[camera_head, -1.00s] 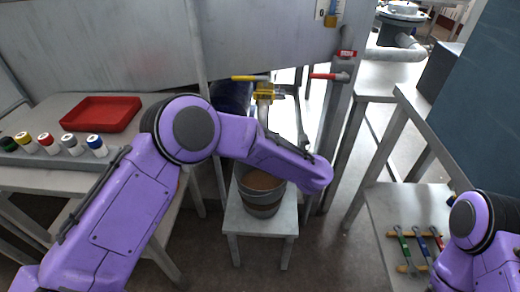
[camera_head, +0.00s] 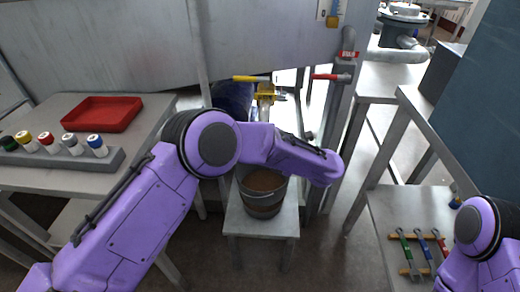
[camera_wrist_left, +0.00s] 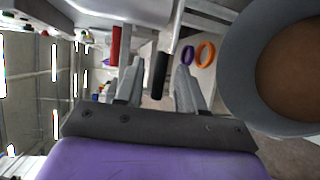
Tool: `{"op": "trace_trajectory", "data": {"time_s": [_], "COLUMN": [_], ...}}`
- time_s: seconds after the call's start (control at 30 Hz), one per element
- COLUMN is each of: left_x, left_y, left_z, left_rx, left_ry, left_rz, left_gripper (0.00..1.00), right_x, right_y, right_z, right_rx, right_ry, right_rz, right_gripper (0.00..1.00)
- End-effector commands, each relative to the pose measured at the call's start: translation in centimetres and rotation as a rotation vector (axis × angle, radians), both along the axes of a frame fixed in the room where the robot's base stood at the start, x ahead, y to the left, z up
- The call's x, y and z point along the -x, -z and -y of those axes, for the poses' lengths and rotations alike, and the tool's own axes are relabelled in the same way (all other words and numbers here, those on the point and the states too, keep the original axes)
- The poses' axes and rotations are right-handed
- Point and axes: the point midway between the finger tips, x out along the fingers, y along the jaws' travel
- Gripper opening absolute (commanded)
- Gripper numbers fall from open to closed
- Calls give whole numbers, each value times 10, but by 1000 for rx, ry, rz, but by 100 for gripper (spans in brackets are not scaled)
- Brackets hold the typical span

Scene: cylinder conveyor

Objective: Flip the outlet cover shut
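The outlet, a pipe with a yellow collar (camera_head: 265,92), hangs behind my left arm above a bucket in the head view. I cannot clearly make out its cover or whether it is open. My left gripper is hidden behind my forearm in the head view. In the left wrist view the left gripper (camera_wrist_left: 158,88) has its two grey fingers apart. A black bar (camera_wrist_left: 160,76) on a grey rod shows between the fingers; I cannot tell if they touch it. My right arm is at the lower right, its gripper out of view.
The bucket (camera_head: 263,207), with brown contents, stands on a small stool (camera_head: 240,222). A yellow handle (camera_head: 250,78) and a red handle (camera_head: 331,76) stick out nearby. A red tray (camera_head: 102,114) and several bottles are left; wrenches (camera_head: 421,248) lie on the right table.

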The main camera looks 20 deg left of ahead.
Motion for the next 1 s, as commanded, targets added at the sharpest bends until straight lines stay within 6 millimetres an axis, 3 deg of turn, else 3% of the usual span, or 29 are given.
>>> {"op": "trace_trajectory", "data": {"time_s": [0.27,0.7,1.0], "left_x": [0,24,28], "left_y": [-2,-15,-20], "left_z": [3,88,100], "left_rx": [0,0,0], "left_ry": [2,2,0], "left_rz": [3,3,1], "left_gripper": [38,38,38], "right_x": [0,0,0], "right_y": [0,4,5], "right_z": [0,0,0], "right_rx": [0,0,0], "right_ry": [0,0,0], "right_rz": [0,0,0], "right_gripper": [0,0,0]}}
